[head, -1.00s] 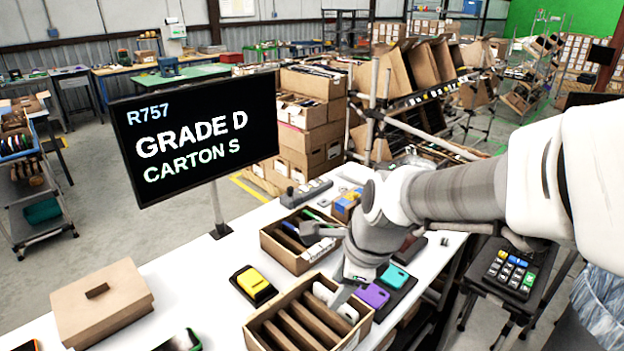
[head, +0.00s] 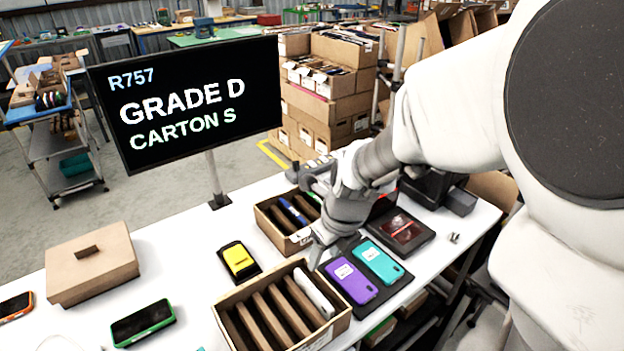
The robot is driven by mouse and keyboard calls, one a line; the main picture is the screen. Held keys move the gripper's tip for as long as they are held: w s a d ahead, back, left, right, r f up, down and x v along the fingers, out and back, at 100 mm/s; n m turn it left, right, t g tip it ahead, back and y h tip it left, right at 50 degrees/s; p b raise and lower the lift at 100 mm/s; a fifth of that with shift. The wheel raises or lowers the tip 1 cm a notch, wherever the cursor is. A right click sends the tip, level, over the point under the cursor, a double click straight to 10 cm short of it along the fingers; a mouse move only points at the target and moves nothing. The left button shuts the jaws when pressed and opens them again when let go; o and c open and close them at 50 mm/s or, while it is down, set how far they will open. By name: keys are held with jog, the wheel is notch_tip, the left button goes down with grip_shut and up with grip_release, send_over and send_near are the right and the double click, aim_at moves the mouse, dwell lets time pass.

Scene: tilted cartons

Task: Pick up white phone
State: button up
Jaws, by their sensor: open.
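A white phone (head: 314,292) stands on edge in the right-hand slot of the near divided carton (head: 226,326). Its upper part shows above the brown dividers; the lower part is hidden in the slot. My gripper (head: 317,262) is just behind the phone, near the carton's far right corner. It is open and nothing shows between its fingers, though they are small and partly hidden by my wrist. I cannot tell how high they are above the carton.
A second divided carton (head: 272,232) stands behind. Purple (head: 351,281) and teal (head: 377,262) phones lie on a dark mat on the right. A yellow phone (head: 238,260), a lidded box (head: 92,265) and a green-edged phone (head: 142,322) lie left. White table is clear between them.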

jog(key=b, duration=0.5)
send_over(313, 288)
jog(key=s, duration=0.1)
jog(key=shift+m, duration=0.3)
jog(key=f, duration=1.2)
jog(key=shift+s+d+f, duration=0.1)
jog(key=shift+s+d, duration=0.1)
jog(key=shift+d, duration=0.15)
jog(key=b+x, duration=0.2)
jog(key=x, duration=0.3)
jog(key=shift+d+f, duration=0.15)
grip_shut()
